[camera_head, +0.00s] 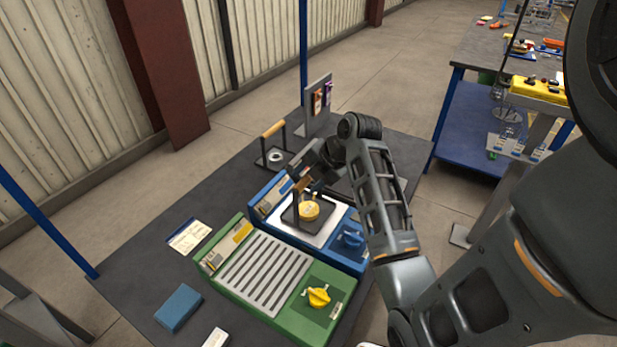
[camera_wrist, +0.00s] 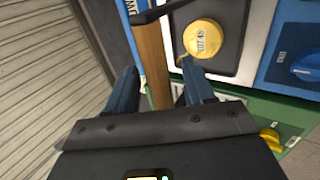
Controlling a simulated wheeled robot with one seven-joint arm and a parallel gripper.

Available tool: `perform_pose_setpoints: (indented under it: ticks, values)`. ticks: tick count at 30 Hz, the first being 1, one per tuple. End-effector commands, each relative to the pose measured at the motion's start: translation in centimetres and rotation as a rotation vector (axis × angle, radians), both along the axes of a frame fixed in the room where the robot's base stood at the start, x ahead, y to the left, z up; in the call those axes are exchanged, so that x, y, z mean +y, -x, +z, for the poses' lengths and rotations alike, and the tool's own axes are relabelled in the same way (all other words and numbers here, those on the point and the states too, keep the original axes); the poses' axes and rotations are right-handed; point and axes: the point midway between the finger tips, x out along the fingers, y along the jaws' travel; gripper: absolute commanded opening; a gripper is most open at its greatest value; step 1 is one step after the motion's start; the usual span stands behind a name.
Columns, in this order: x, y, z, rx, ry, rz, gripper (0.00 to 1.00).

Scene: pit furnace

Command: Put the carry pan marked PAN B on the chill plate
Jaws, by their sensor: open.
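A dark carry pan (camera_head: 291,217) with a wooden handle (camera_head: 303,184) and a round yellow piece (camera_head: 309,210) sits on the pale plate of a blue unit (camera_head: 268,195). A second pan (camera_head: 262,161) with a wooden handle and a silvery ring stands farther back. I cannot read PAN B on either. A green unit (camera_head: 234,220) has a slotted metal top; I cannot tell which unit is the chill plate. My gripper (camera_head: 312,180) is at the nearer pan's handle. In the wrist view, its open fingers (camera_wrist: 160,78) stand either side of the wooden handle (camera_wrist: 148,45), apparently not clamped.
A yellow knob (camera_head: 318,296) stands on the green unit and a blue knob (camera_head: 352,239) on the blue one. A blue block (camera_head: 178,307) and a paper card (camera_head: 188,236) lie on the dark table. An upright panel (camera_head: 318,105) stands behind. The table's left part is mostly clear.

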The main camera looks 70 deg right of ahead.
Motion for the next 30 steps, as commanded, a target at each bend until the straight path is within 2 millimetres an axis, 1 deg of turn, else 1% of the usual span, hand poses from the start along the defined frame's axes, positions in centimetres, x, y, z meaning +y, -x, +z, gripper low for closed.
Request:
perform_pose_setpoints:
  ticks: [5, 8, 11, 18, 21, 25, 30]
  values:
    - [0.0, 0.0, 0.4, 0.000, 0.000, 0.000, 0.53]
    - [0.1, 0.5, 1.0, -0.002, 0.001, -0.001, 0.53]
    - [0.3, 1.4, 2.4, -0.002, 0.003, -0.002, 0.53]
    - [0.9, 4.1, 6.7, -0.002, 0.004, -0.001, 0.53]
    - [1.2, 5.0, 8.1, -0.002, 0.004, 0.000, 0.53]
    - [1.3, 5.9, 9.4, -0.002, 0.002, -0.001, 0.53]
    - [1.5, 6.4, 10.2, -0.001, 0.000, -0.001, 0.53]
